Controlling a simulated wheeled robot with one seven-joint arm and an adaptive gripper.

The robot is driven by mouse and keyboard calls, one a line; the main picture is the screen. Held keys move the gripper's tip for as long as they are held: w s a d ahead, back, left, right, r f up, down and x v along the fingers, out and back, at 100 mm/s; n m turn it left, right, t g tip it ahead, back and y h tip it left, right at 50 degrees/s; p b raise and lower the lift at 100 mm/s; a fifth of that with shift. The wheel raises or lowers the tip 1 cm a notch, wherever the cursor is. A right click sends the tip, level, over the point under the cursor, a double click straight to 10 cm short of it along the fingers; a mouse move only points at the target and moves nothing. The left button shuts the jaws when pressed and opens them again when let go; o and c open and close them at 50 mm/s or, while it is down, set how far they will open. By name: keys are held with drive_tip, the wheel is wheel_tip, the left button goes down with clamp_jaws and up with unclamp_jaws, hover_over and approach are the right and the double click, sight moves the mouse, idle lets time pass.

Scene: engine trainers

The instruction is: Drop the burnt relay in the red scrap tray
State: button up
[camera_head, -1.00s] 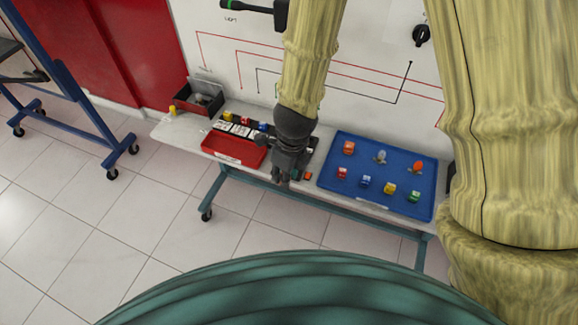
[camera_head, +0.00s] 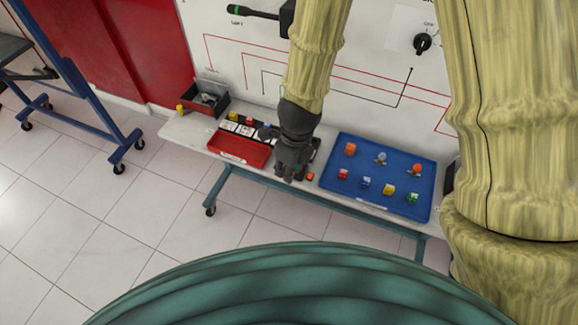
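The red scrap tray (camera_head: 240,158) lies at the front of the bench, left of my gripper, and its visible floor looks empty. My gripper (camera_head: 290,177) points down over the front edge of the bench, between the red tray and the blue tray. Its fingers are dark and small here, so I cannot tell whether they are open or shut on something. I cannot pick out a burnt relay; the arm hides part of the bench. A black socket strip (camera_head: 258,133) behind the red tray carries white labels and yellow, red and blue pieces.
A small orange piece (camera_head: 310,176) lies just right of my gripper. The blue tray (camera_head: 340,158) at right holds several coloured parts. A dark open box (camera_head: 183,98) and a yellow piece (camera_head: 180,109) are at the left end. A wall panel rises behind.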

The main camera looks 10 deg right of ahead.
drive_tip(key=shift+r+p, duration=1.3)
drive_tip(key=shift+p, duration=0.1)
idle(0.8)
